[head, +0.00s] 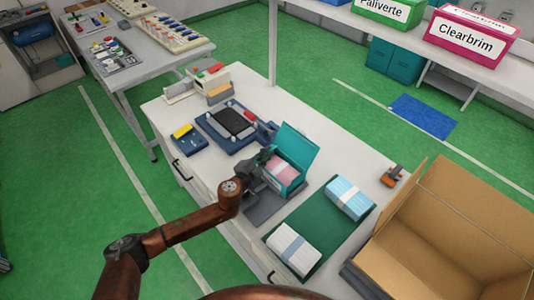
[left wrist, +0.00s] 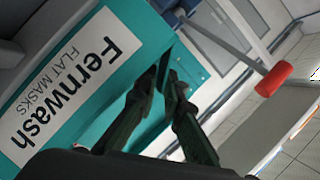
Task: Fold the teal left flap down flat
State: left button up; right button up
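The teal mask box (head: 293,178) stands on the white table with pink masks (head: 283,171) inside. A large teal flap (head: 299,146) stands up at its back right. The box's side with the "Fernwash" label fills the left of the left wrist view (left wrist: 75,75). My left gripper (head: 268,155) is at the box's left rim, partly covering it. In the left wrist view its fingers (left wrist: 162,76) converge to nearly touching tips beside a teal panel (left wrist: 187,62). The left flap is mostly hidden behind the gripper, so its angle is unclear. My right gripper is out of view.
A green mat (head: 308,222) with a blue mask pack (head: 349,198) and a white pack (head: 293,248) lies in front. An open carton (head: 450,225) stands at right. A blue fixture tray (head: 215,140) is behind left. A small orange-and-grey item (head: 392,176) sits at the right edge.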

pick_arm(q)
jog(key=shift+o, duration=1.1)
jog(key=v, duration=1.2)
jog(key=shift+c, duration=0.7)
